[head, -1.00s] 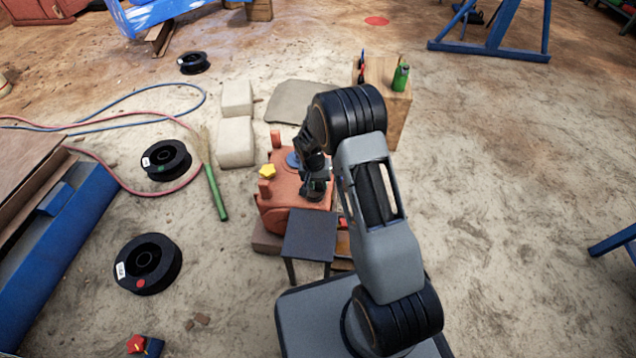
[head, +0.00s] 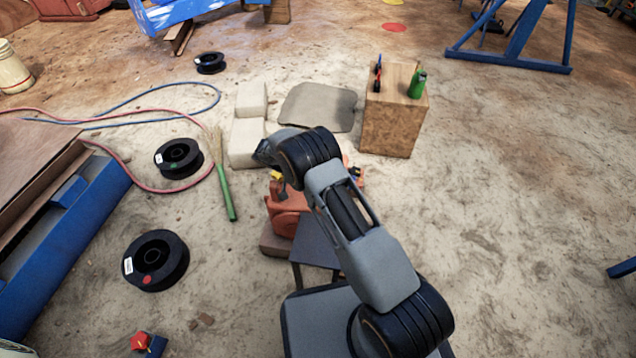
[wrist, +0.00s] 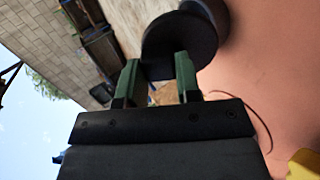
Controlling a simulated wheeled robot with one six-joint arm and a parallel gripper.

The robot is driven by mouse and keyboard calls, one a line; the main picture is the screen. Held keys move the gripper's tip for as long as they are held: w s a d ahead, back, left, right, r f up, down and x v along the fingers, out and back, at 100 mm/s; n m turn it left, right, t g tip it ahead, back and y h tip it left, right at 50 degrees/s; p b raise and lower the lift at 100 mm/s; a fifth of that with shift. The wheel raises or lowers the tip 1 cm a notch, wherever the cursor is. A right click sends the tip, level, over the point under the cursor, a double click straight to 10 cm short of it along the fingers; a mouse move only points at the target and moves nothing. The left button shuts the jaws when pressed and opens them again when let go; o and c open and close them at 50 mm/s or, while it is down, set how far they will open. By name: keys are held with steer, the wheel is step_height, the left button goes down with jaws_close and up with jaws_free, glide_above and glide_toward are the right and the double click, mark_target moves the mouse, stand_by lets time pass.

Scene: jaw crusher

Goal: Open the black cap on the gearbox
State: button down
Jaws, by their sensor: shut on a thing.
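The gearbox (head: 288,222) is an orange-red casing in front of my base in the head view, largely covered by my arm. Its smooth red surface (wrist: 262,65) fills the right of the wrist view. The black cap (wrist: 180,38) is a dark round disc at the top middle of the wrist view. My gripper (wrist: 158,70) has its green fingers on either side of a dark part at the cap's near edge, shut on it. I cannot tell whether the cap is seated or clear of the casing. In the head view the fingertips are hidden.
A yellow knob (wrist: 304,166) is at the wrist view's lower right. A small dark table (head: 315,245) stands before the gearbox. A wooden box (head: 393,125) carries a green bottle (head: 417,84). Pale blocks (head: 247,142) and black spools (head: 155,260) lie left.

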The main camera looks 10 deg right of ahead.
steer(key=shift+w+a+g+h+b, duration=0.1)
steer(key=shift+a+g+h+b, duration=0.2)
steer(key=shift+a+h, duration=0.15)
steer(key=c, duration=0.8)
jaws_free()
steer(key=shift+d, duration=0.1)
steer(key=p+v, duration=0.1)
steer(key=v, duration=0.6)
steer(key=shift+a+p, duration=0.25)
steer(key=shift+p, duration=0.1)
steer(key=shift+w, duration=0.1)
